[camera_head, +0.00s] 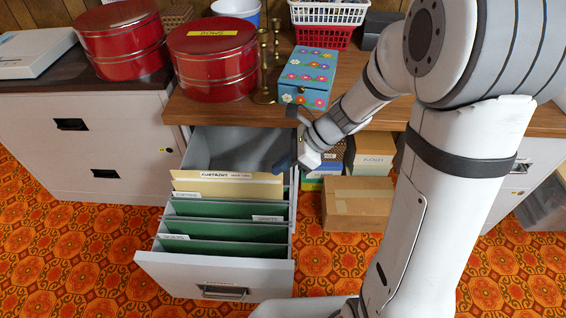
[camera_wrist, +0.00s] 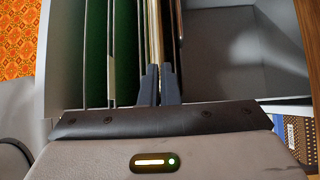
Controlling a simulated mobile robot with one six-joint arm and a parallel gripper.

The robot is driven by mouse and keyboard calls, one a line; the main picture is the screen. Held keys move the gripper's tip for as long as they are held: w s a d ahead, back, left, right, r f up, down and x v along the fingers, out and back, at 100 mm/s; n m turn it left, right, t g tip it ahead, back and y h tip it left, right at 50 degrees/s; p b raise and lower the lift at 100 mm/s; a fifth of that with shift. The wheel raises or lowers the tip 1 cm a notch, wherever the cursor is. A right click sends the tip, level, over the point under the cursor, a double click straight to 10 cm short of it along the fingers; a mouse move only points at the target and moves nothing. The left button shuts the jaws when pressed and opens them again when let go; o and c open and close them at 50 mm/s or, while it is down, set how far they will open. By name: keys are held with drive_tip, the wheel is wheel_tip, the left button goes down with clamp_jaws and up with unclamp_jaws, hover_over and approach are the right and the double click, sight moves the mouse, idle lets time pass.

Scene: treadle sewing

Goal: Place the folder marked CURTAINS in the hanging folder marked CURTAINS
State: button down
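The cream folder marked CURTAINS (camera_head: 228,186) stands upright in the open drawer, its top above the green hanging folders. My gripper (camera_head: 286,163) is at its right end. In the wrist view my gripper (camera_wrist: 160,86) has its fingers close together on both sides of the folder's edge (camera_wrist: 154,40). Just in front is a hanging folder (camera_head: 225,208) with a small white tab at left; its lettering is too small to read surely. The folder's lower part is hidden, so I cannot tell whether it is inside a hanging folder.
The drawer (camera_head: 215,270) has more tabbed green hanging folders in front and an empty grey space behind. Red tins (camera_head: 212,65), brass candlesticks (camera_head: 264,75) and a flowered blue box (camera_head: 307,78) stand on the cabinet top. Cardboard boxes (camera_head: 357,203) sit right of the drawer.

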drive_tip(key=c, duration=1.7)
unclamp_jaws()
drive_tip(key=shift+r, duration=0.1)
drive_tip(key=p+v, duration=0.4)
drive_tip(key=v, duration=0.8)
drive_tip(key=s+d+n+h, duration=0.1)
drive_tip(key=s+n+h, duration=0.1)
drive_tip(key=s+n, duration=0.2)
drive_tip(key=s+d+r+n+t+h, duration=0.1)
drive_tip(key=s+d+n+h, duration=0.1)
drive_tip(key=n, duration=0.6)
drive_tip(key=s+d+n+h, duration=0.2)
drive_tip(key=s+n+h, duration=0.2)
drive_tip(key=s+n, duration=0.3)
drive_tip(key=shift+d+r+t, duration=0.25)
drive_tip(key=shift+t, duration=0.15)
